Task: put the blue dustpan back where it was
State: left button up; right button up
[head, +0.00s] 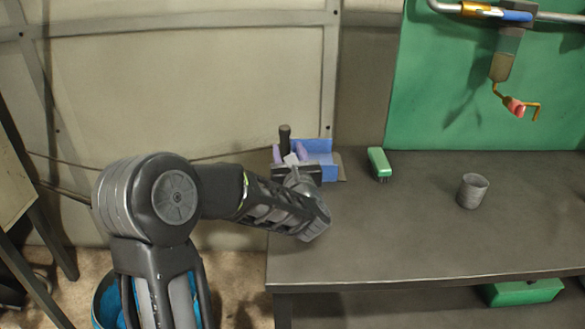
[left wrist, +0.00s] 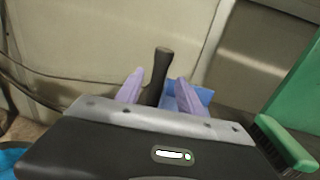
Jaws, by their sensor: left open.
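The blue dustpan (head: 319,147) sits at the back left corner of the dark table, its dark handle (head: 285,133) standing upright. My left gripper (head: 290,153) is at the dustpan, with its purple fingers apart. In the left wrist view the handle (left wrist: 161,68) stands between the two open fingers, with gaps visible on both sides. Part of the blue pan (left wrist: 203,95) shows behind the right finger. My left wrist and gripper body hide the lower part of the dustpan. My right gripper is not in view.
A green brush (head: 379,163) lies just right of the dustpan on the table (head: 400,235). A grey cup (head: 473,191) stands farther right. A pipe with a hanging orange hook (head: 517,103) is above, before a green panel. The table's front middle is clear.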

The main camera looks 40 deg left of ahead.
pick_arm(q)
jog(key=b+v, duration=0.1)
jog(key=v, duration=0.6)
dwell(0.7)
